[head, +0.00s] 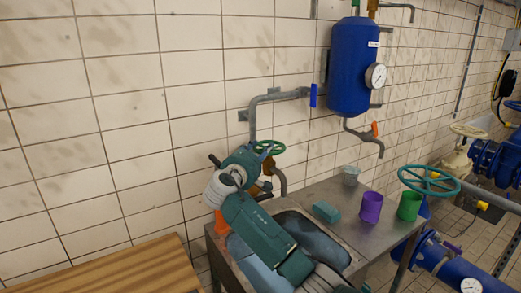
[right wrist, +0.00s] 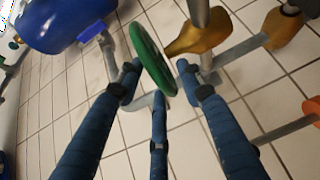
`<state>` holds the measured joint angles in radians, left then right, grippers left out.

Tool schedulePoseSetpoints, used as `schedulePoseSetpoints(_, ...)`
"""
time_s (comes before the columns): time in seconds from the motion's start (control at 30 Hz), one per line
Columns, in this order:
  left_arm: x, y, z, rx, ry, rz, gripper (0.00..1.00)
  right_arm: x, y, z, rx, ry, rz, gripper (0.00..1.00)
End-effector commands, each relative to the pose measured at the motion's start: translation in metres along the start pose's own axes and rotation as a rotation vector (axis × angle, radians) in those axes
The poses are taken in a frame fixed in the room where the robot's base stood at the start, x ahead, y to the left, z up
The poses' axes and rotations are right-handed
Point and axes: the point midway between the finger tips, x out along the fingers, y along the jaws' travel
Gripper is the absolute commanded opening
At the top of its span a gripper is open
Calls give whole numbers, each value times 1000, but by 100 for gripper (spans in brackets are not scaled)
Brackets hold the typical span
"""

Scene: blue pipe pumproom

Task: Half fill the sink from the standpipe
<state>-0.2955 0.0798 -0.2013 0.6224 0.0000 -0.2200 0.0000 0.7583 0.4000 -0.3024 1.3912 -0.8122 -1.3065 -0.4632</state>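The sink (head: 345,257) is a metal basin in the grey counter, partly hidden behind my right arm. The standpipe (head: 281,181) is a bent pipe on the tiled wall at the sink's back left, with a brass valve body (right wrist: 200,33) and a green handwheel (head: 270,147). My right gripper (head: 256,160) is at the handwheel. In the right wrist view its blue fingers are spread around the green wheel (right wrist: 150,58), with the rim between them; firm contact cannot be seen. The water level cannot be made out. My left gripper is not in view.
A teal block (head: 326,212), a metal cup (head: 350,175), a purple cup (head: 371,207) and a green cup (head: 409,206) stand on the counter. A blue tank (head: 350,70) with a gauge hangs above. A wooden bench (head: 110,270) is at lower left.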

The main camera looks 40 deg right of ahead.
Motion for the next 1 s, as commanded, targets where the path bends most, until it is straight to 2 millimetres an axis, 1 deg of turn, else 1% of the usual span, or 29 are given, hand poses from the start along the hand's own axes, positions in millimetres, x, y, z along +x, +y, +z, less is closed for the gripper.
schedulePoseSetpoints(0.07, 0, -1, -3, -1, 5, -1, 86, 1, 0, 0, 0, 0, -1, 37)
schedulePoseSetpoints(0.23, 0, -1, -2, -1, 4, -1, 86, 1, 0, 0, 0, 0, -1, 37)
schedulePoseSetpoints(0.3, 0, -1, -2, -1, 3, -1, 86, 0, 0, 0, 0, 0, -1, 23)
schedulePoseSetpoints(0.37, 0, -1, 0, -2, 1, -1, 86, 0, -1, 0, 0, 0, -1, 11)
schedulePoseSetpoints(0.4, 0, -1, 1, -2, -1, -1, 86, 0, -1, 0, 0, 0, -1, 3)
schedulePoseSetpoints(0.43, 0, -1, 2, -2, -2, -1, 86, 0, -1, 0, 0, 0, -1, 0)
schedulePoseSetpoints(0.57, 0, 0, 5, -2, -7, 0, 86, 0, -1, 0, 0, 2, -1, 0)
schedulePoseSetpoints(0.67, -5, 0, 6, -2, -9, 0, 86, 1, -1, 3, -3, 28, -5, 0)
schedulePoseSetpoints(0.9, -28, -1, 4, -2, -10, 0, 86, -1, 2, 13, -18, 225, -10, 0)
schedulePoseSetpoints(1.0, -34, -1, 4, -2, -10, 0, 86, -1, 0, 17, -23, 301, -14, 0)
